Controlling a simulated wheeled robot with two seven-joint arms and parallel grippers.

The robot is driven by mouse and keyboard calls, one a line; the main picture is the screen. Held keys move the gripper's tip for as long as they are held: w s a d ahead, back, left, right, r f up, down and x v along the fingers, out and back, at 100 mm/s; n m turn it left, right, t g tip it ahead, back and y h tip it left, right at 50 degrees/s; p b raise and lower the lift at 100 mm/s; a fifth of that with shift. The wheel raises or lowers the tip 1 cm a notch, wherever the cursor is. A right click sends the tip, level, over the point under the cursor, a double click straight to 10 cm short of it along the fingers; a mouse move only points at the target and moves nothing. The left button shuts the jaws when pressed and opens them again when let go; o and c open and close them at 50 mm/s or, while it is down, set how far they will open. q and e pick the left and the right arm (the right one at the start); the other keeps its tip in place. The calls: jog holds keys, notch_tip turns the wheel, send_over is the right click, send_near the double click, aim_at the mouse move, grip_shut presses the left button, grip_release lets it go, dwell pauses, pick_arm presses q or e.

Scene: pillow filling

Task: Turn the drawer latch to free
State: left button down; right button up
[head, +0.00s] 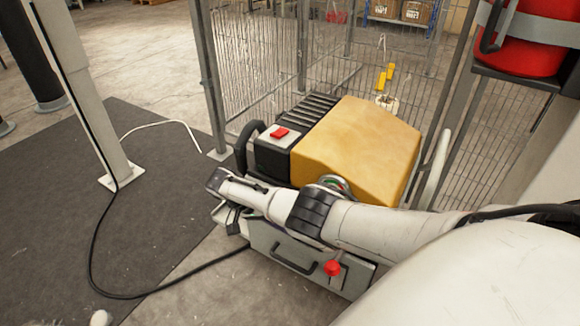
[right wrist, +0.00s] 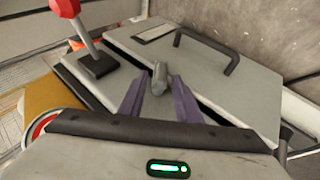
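The drawer (head: 285,262) is a grey front with a dark bar handle, low on the machine. In the right wrist view the drawer front (right wrist: 225,85) fills the upper right, with its handle (right wrist: 207,50). A small grey latch (right wrist: 160,72) stands up near the drawer's edge. My right gripper (right wrist: 158,82) has its two purple fingers apart, one on each side of the latch. I cannot tell whether they touch it. In the head view my right arm crosses in front of the machine and hides the latch. My left gripper is not in view.
A red-knobbed lever (head: 332,268) stands beside the drawer; it also shows in the right wrist view (right wrist: 85,35). The yellow-hooded machine (head: 365,145) has a red button (head: 279,132) on top. A black cable (head: 150,297) runs across the floor. Wire fencing (head: 250,60) stands behind.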

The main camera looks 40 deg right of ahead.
pick_arm(q)
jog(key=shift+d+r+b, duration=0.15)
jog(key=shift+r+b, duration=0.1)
jog(key=shift+b, duration=0.05)
pick_arm(e)
jog(key=v, duration=1)
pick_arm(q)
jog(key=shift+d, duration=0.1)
pick_arm(e)
jog(key=shift+a, duration=0.1)
